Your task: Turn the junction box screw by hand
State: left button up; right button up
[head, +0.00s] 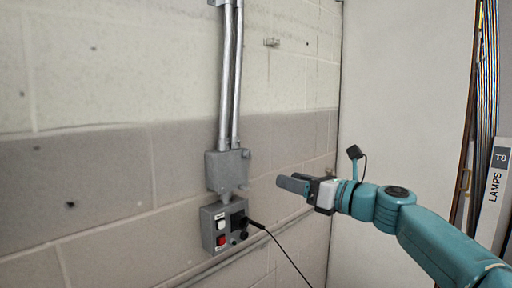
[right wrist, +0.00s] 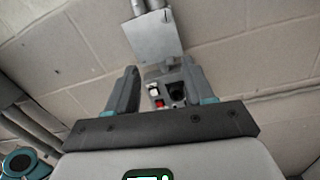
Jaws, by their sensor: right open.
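The grey junction box (head: 227,170) is fixed to the wall below two conduits, in the middle of the head view. It also shows at the top of the right wrist view (right wrist: 153,36). Small knobs stick out at its right edge; I cannot tell which is the screw. My right gripper (head: 281,181) is open and empty, to the right of the box and apart from it. In the right wrist view its two fingers (right wrist: 158,90) stand apart, with the switch box showing between them. My left gripper is not in view.
A switch box (head: 207,229) with a white and a red button hangs under the junction box, with a black cable (head: 283,250) running down right. Two conduits (head: 230,80) rise above. A lamps carton (head: 492,200) stands at the far right.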

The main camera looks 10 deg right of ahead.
jog(key=r+m+p, duration=0.1)
jog(key=m+p, duration=0.3)
jog(key=m, duration=0.4)
jog(key=m+h+p, duration=0.1)
jog(key=m+p, duration=0.1)
jog(key=p, duration=0.9)
send_near(249, 155)
jog(key=x, duration=0.7)
jog(key=shift+r, duration=0.15)
jog(key=shift+w+a, duration=0.15)
jog(key=shift+w, duration=0.25)
grip_shut()
jog(key=shift+n, duration=0.4)
